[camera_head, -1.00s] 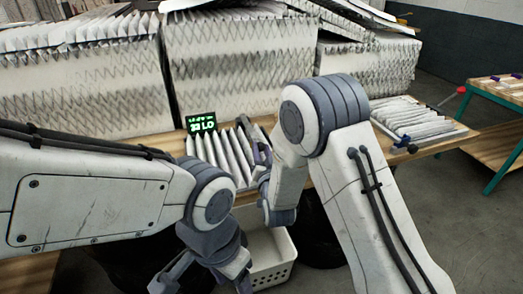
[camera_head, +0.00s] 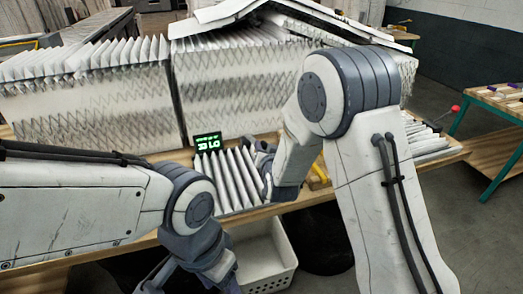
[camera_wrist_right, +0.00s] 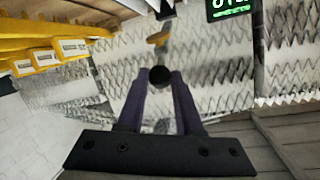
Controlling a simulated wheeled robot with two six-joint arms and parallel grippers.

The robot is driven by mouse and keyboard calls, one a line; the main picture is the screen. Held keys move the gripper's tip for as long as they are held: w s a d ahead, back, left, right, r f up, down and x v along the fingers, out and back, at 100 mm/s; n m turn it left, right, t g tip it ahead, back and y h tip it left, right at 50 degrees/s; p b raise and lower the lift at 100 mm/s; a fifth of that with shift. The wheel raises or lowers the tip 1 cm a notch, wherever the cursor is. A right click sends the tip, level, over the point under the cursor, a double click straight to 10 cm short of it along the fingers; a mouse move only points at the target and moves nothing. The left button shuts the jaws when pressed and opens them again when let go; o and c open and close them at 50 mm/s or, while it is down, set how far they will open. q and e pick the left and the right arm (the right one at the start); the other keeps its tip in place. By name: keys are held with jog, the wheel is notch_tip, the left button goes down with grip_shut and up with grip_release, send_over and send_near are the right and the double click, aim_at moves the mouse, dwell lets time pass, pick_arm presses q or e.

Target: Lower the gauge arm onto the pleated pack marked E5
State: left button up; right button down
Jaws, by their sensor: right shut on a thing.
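A pleated pack (camera_head: 227,180) with white folds lies on the wooden bench, in front of a small green-lit display (camera_head: 207,143). The display also shows at the top of the right wrist view (camera_wrist_right: 228,9). No E5 mark is legible. My right gripper (camera_head: 265,160) is beside the pack's right end, partly hidden by its own wrist. In the right wrist view its purple fingers (camera_wrist_right: 160,88) are shut on a black round knob (camera_wrist_right: 160,75), seemingly the gauge arm's; its join to the arm is unclear. My left gripper (camera_head: 188,284) hangs low at the front, its fingers apart and cut off by the frame.
Large pleated filter blocks (camera_head: 85,115) stand along the back of the bench. A white crate (camera_head: 266,262) is below the front edge. Yellow boxes (camera_wrist_right: 60,47) show at the wrist view's left. A teal-framed table (camera_head: 492,112) stands at the right.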

jog(key=shift+w+r, duration=0.1)
jog(key=shift+r, duration=0.15)
jog(key=c, duration=0.6)
grip_release()
jog(key=shift+f, duration=0.1)
jog(key=shift+s, duration=0.6)
jog(key=b+v, duration=0.5)
jog(key=v, duration=0.4)
jog(key=shift+s, duration=0.15)
